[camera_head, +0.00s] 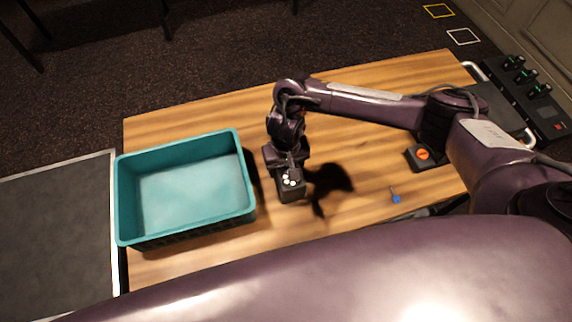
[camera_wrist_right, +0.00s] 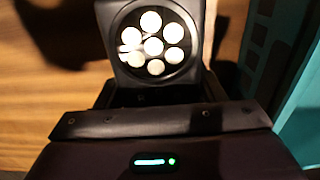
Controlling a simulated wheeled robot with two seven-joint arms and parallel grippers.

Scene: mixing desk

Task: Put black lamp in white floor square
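The black lamp (camera_head: 292,187) is a small dark block with several round white lights on its face. It is at my right gripper (camera_head: 287,167), over the wooden table beside the teal crate. In the right wrist view the lamp (camera_wrist_right: 152,45) fills the top middle, sharp against a blurred background, and my right gripper is shut on it. I cannot tell its exact height above the table. The white floor square (camera_head: 463,37) is an outline on the dark carpet at the far right, beyond the table. My left gripper is not in view.
A teal crate (camera_head: 247,188) stands on the left of the table (camera_head: 200,118). A black box with an orange top (camera_head: 424,154) and a small blue item (camera_head: 395,197) lie at right. A yellow floor square (camera_head: 438,11) lies behind the white one. A black console (camera_head: 525,95) is at far right.

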